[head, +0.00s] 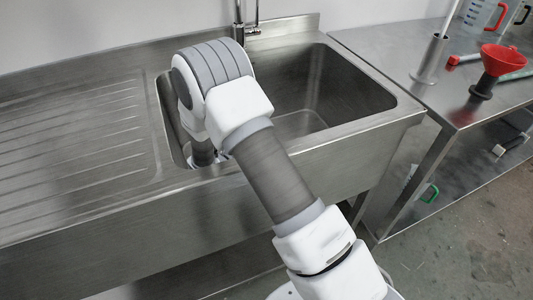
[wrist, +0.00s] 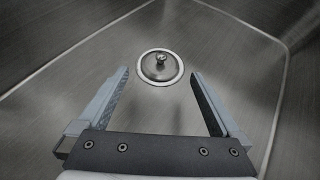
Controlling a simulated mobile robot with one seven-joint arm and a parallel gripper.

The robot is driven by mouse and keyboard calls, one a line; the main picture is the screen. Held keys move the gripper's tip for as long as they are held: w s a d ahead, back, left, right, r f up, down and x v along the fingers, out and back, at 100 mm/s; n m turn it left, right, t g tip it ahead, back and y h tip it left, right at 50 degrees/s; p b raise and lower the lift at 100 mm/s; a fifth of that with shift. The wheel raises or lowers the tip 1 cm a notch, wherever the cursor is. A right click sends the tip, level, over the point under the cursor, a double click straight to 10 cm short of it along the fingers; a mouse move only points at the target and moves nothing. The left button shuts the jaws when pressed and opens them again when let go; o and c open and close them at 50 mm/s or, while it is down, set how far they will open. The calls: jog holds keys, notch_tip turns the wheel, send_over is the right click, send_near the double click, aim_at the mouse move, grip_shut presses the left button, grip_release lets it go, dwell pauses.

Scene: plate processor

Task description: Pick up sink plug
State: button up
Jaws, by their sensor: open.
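The sink plug (wrist: 160,66) is a round metal disc with a small knob on top and a pale rim around it. It sits in the sink floor, seen in the wrist view. My gripper (wrist: 158,82) is open and empty, with its two fingers apart on either side below the plug in the picture. I cannot tell how high the fingers are above it. In the head view my arm reaches into the left part of the sink basin (head: 345,90), and hides the plug and the fingertips.
The steel basin walls (wrist: 70,70) surround my gripper. A tap (head: 247,25) stands at the back edge. A ribbed drainboard (head: 75,130) lies to the left. On the right, a steel table (head: 400,50) holds a metal cylinder (head: 431,58) and a red funnel (head: 502,60).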

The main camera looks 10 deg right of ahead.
jog(key=b+x, duration=0.2)
jog(key=x, duration=0.4)
jog(key=shift+d+f, duration=0.15)
jog(key=shift+f, duration=0.05)
jog(key=shift+w+d+f, duration=0.1)
jog(key=shift+w+d, duration=0.15)
jog(key=shift+w, duration=0.05)
jog(key=c, duration=1.1)
